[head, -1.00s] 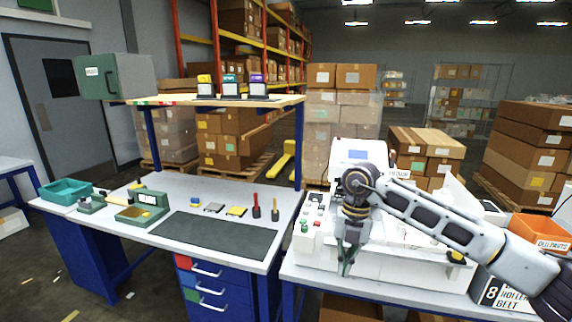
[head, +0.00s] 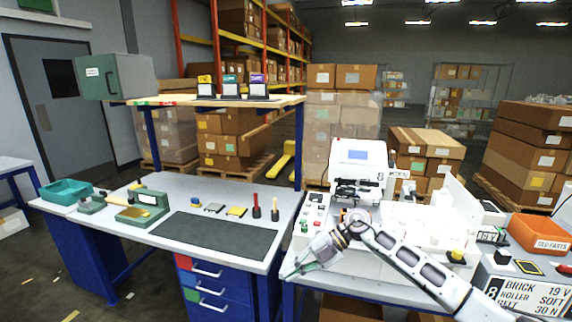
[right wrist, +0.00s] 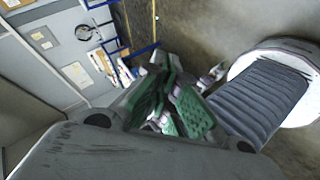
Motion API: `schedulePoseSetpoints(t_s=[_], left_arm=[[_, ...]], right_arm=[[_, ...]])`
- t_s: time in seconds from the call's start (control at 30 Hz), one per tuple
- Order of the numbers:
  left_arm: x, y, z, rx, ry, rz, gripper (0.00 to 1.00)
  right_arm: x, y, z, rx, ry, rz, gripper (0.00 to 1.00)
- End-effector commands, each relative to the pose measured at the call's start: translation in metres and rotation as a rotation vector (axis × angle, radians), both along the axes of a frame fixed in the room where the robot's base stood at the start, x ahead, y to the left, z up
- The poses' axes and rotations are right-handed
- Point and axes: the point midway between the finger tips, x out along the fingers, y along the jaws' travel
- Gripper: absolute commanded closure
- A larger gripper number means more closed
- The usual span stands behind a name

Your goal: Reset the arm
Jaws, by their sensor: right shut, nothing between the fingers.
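My right arm comes in from the right in the head view and reaches across the front of the white plotter machine (head: 358,165). Its gripper (head: 284,277) points left and down, in front of the gap between the two benches. The gripper is shut and empty. In the right wrist view its green-padded fingers (right wrist: 172,108) are close together with nothing held. The plotter shows a small blue screen and a dark carriage behind my arm; part of its white body is hidden by the arm. My left gripper is in no view.
The left bench holds a dark mat (head: 215,236), small tools, a green device (head: 143,207) and a teal bin (head: 65,191). Blue drawers (head: 205,287) stand below. An orange bin (head: 540,234) and a labelled grey box (head: 522,285) are at the right. The mat is clear.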

Motion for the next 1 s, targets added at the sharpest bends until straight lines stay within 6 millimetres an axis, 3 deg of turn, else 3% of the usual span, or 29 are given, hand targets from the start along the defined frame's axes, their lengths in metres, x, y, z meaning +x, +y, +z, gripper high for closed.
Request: schedulePoseSetpoints(t_s=[0.27, 0.57, 0.77, 1.0], left_arm=[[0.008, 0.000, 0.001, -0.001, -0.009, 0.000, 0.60], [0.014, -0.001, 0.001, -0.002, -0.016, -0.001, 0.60], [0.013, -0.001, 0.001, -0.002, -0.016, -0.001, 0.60], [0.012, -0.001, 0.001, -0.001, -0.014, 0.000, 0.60]], right_arm=[[0.031, 0.014, -0.026, 0.260, 0.077, -0.185, 1.00], [0.070, 0.001, -0.074, 0.470, 0.159, -0.458, 1.00], [0.091, -0.022, -0.123, 0.561, 0.219, -0.676, 1.00], [0.101, -0.063, -0.204, 0.605, 0.299, -0.964, 1.00]])
